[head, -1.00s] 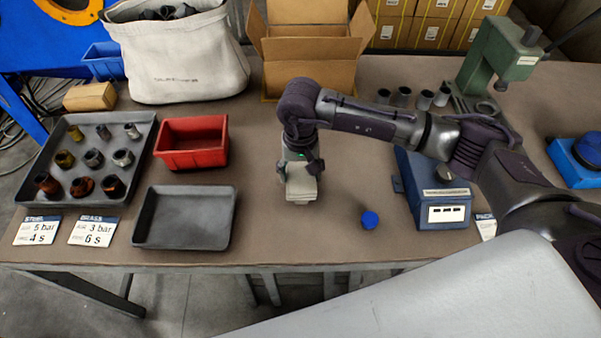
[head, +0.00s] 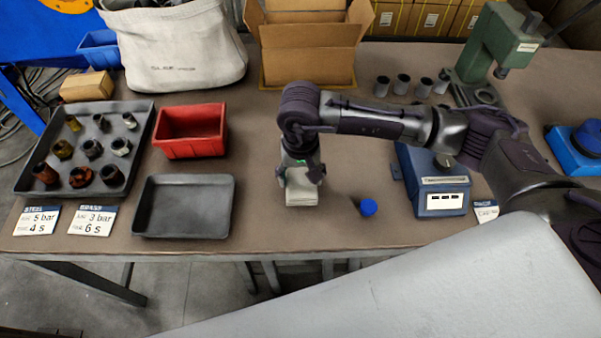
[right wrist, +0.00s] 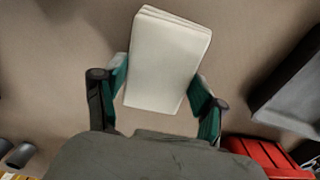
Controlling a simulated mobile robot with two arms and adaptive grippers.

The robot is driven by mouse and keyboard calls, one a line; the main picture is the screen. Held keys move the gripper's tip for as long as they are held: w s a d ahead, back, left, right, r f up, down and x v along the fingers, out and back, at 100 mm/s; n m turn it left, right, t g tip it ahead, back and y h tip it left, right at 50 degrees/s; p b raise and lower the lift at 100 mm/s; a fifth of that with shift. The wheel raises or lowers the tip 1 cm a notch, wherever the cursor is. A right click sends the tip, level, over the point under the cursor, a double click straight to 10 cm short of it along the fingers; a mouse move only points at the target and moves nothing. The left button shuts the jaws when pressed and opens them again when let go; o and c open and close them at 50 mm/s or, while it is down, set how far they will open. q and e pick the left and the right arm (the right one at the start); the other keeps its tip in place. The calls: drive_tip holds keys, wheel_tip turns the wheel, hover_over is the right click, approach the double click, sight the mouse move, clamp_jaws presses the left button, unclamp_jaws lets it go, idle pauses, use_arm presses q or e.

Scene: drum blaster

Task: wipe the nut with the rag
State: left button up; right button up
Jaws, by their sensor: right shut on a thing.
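My right gripper (head: 302,178) is shut on a folded off-white rag (head: 303,196), above the brown table right of the empty grey tray. In the right wrist view, the rag (right wrist: 166,58) is clamped between the two green-sided fingers of the right gripper (right wrist: 162,92). I cannot tell which nut is meant. The rag is well apart from them. My left gripper is not in view.
A red bin (head: 190,131) and an empty grey tray (head: 183,207) lie between the nut tray and my right gripper. A blue knob-like piece (head: 367,207) and a blue device (head: 440,190) stand to the right. An open cardboard box (head: 308,67) is behind.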

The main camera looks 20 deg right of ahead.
drive_tip(key=shift+w+d+f+b, duration=0.15)
drive_tip(key=shift+w+d+b, duration=0.05)
drive_tip(key=shift+w+b, duration=0.6)
drive_tip(key=shift+w+d+b, duration=0.2)
drive_tip(key=shift+w+b, duration=0.2)
drive_tip(key=shift+w, duration=0.3)
drive_tip(key=shift+w+d+b, duration=0.15)
drive_tip(key=shift+w+b, duration=0.25)
drive_tip(key=shift+w, duration=0.25)
drive_tip(key=shift+s, duration=0.15)
drive_tip(key=shift+s+a, duration=0.3)
drive_tip(key=shift+s, duration=0.75)
drive_tip(key=shift+s+a, duration=0.25)
drive_tip(key=shift+s, duration=0.75)
drive_tip(key=shift+w, duration=0.1)
drive_tip(key=shift+w+d+b, duration=0.2)
drive_tip(key=shift+w+b, duration=0.4)
drive_tip(key=shift+w, duration=0.05)
drive_tip(key=shift+w+d+b, duration=0.15)
drive_tip(key=shift+w+b, duration=0.4)
drive_tip(key=shift+w, duration=0.1)
drive_tip(key=shift+w+d+b, duration=0.2)
drive_tip(key=shift+w+b, duration=0.25)
drive_tip(key=shift+w, duration=0.35)
